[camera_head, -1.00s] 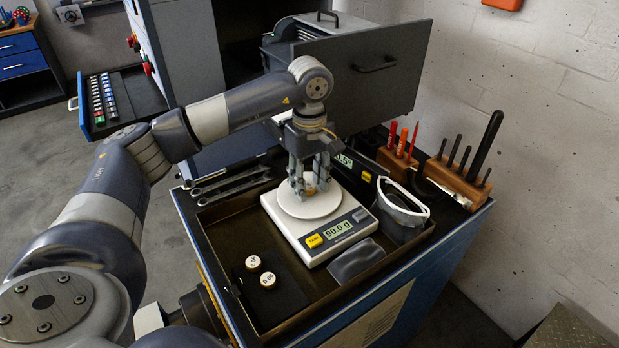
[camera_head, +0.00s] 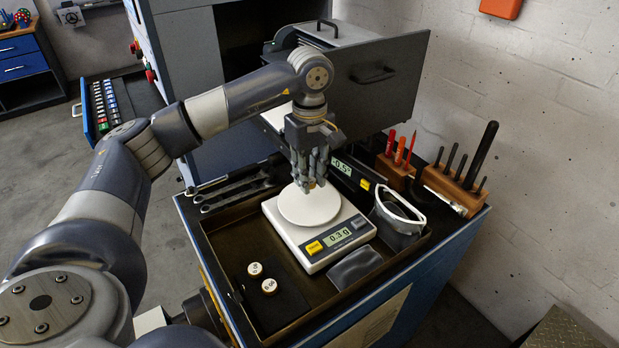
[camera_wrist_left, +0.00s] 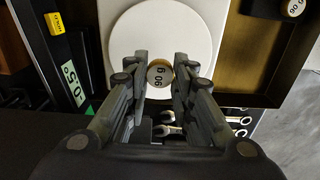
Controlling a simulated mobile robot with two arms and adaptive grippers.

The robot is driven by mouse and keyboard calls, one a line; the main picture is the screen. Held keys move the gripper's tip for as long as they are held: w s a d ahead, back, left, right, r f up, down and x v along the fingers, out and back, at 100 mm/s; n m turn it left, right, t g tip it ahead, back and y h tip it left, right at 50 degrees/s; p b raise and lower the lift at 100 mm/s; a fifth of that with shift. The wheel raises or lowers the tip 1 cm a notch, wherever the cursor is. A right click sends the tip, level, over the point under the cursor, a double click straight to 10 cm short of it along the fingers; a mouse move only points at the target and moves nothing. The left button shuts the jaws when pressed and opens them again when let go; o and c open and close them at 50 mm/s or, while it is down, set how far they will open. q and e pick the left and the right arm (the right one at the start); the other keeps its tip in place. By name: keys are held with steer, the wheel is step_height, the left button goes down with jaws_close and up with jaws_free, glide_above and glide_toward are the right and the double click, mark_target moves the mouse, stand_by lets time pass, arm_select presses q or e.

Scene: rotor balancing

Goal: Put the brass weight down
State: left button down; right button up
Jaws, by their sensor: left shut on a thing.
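My left gripper (camera_head: 307,183) is shut on a brass weight (camera_wrist_left: 159,79) with a pale top marked 90 g. It points down over the back part of the scale's round white pan (camera_head: 312,209). The weight is mostly hidden by the fingers in the head view. The scale's display (camera_head: 339,238) reads about 0.3 g, so the weight appears to be held clear of the pan. Two other brass weights with white tops, one (camera_head: 254,269) and another (camera_head: 269,286), stand on a dark pad at the tray's left front. My right gripper is not in view.
The shallow tray (camera_head: 225,238) has free floor left of the scale. Wrenches (camera_head: 234,190) lie behind; tool blocks (camera_head: 452,188) stand at the back right.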

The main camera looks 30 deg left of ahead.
arm_select(q)
steer(key=shift+r, duration=0.45)
steer(key=shift+f, duration=0.1)
steer(key=shift+s+d+f, duration=0.1)
steer(key=shift+d, duration=0.05)
steer(key=s+d+f+m, duration=0.1)
steer(key=s+d+m, duration=0.1)
steer(key=s+d+f+m, duration=0.1)
steer(key=s+d+m, duration=0.1)
steer(key=d, duration=0.1)
steer(key=s+d+f+m+b, duration=0.1)
steer(key=s+d+m, duration=0.1)
steer(key=shift+s+d+f+m, duration=0.1)
steer(key=shift+s+d+m, duration=0.1)
steer(key=shift+d+m, duration=0.2)
steer(key=s+d+m, duration=0.1)
steer(key=s+m, duration=0.1)
steer(key=s+d+f+m, duration=0.1)
steer(key=s+d+m, duration=0.1)
steer(key=s, duration=0.1)
steer(key=s+d+f+m+b, duration=0.1)
steer(key=s+d+m, duration=0.1)
steer(key=s, duration=0.1)
steer(key=shift+s+d+m, duration=0.2)
steer(key=shift+m, duration=0.1)
steer(key=shift+a+f, duration=0.1)
